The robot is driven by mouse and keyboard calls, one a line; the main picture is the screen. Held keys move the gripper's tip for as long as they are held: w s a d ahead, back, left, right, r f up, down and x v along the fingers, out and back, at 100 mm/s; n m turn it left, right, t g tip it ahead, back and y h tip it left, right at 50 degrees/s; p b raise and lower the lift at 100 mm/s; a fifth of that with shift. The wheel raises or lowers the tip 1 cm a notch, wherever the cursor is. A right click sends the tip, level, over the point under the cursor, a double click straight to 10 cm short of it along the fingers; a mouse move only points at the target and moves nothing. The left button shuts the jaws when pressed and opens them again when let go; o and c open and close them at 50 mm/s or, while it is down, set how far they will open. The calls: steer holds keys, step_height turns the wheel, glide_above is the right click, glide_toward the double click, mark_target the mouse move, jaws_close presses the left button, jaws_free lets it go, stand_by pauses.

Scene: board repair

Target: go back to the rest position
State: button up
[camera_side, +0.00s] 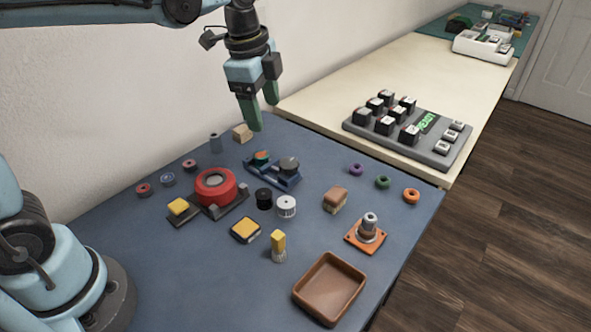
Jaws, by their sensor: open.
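My gripper (262,117) hangs from my arm at the top of the camera_side view, with its green fingers pointing down. The fingers are apart and nothing is between them. It is above the far part of the blue mat (175,275), near a small tan block (243,133), and seems clear of the things below. The gap between the fingertips and the mat is hard to judge from this angle. No marker for a rest position can be seen.
Below the gripper are a blue fixture (288,180), a red round part (215,187) and several small rings and blocks. A brown tray (329,289) and an orange-based post (367,234) stand nearer. A grey key panel (409,135) is on the cream table (430,75).

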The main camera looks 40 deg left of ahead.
steer(key=s+a+f+n+t, duration=0.1)
steer(key=s+f+n+t, duration=0.1)
steer(key=s+n, duration=0.3)
steer(key=s+a+f+n+t, duration=0.2)
steer(key=s+n, duration=0.4)
steer(key=n, duration=0.3)
steer(key=shift+f+t, duration=0.2)
steer(key=shift+t, duration=0.4)
